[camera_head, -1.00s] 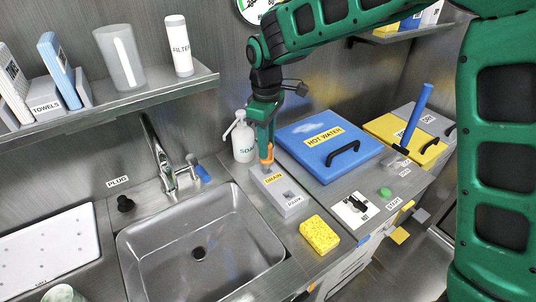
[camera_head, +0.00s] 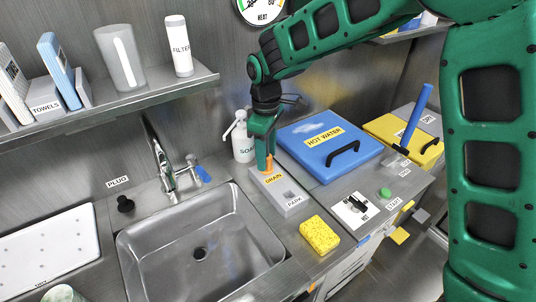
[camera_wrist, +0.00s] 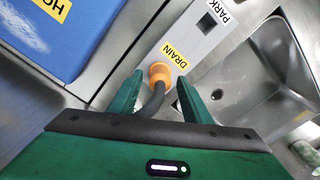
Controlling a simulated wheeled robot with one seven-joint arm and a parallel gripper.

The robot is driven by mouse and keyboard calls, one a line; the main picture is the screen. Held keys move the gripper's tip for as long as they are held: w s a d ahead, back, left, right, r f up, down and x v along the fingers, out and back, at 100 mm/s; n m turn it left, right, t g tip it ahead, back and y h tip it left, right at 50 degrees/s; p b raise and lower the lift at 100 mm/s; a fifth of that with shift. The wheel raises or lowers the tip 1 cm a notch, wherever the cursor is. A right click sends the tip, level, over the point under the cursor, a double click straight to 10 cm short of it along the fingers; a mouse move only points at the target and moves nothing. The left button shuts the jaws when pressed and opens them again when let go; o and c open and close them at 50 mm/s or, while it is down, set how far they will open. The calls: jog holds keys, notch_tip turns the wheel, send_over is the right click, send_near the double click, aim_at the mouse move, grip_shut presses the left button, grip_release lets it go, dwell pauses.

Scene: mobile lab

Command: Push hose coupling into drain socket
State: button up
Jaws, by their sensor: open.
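The orange hose coupling (camera_wrist: 160,72) stands at the DRAIN end of the grey socket block (camera_wrist: 203,30), with a dark hose (camera_wrist: 153,103) running from it. In the head view the coupling (camera_head: 269,163) appears upright in or on the drain socket; its lower end is hidden, so its depth is unclear. My gripper (camera_wrist: 153,90) is open, its green fingers on either side of the hose and just behind the coupling, with gaps visible. In the head view my gripper (camera_head: 263,160) is low over the DRAIN end. The block's PARK hole (camera_head: 289,194) is empty.
The sink (camera_head: 200,245) lies left of the block. A soap bottle (camera_head: 243,142) stands close behind my gripper. The blue hot water lid (camera_head: 325,145) is close on the right. A yellow sponge (camera_head: 319,235) lies in front of the block.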

notch_tip(320, 180, up, 12)
jog(key=shift+f, duration=0.15)
dwell(0.3)
jog(key=s+d+m, duration=0.3)
jog(key=d, duration=0.7)
jog(key=s+d+r+m, duration=0.1)
jog(key=s+d+m, duration=0.25)
jog(key=d, duration=0.65)
jog(key=s+d+m, duration=0.3)
jog(key=d+m, duration=0.1)
jog(key=d, duration=0.5)
jog(key=s+d+f+m, duration=0.2)
jog(key=s+d+m, duration=0.2)
jog(key=s, duration=0.6)
jog(key=s+d+f+m, duration=0.3)
jog(key=s+d+m, duration=0.2)
jog(key=s+d, duration=0.3)
jog(key=shift+s+d+f, duration=0.25)
jog(key=shift+s+d, duration=0.15)
jog(key=shift+s, duration=0.85)
jog(key=shift+m, duration=0.25)
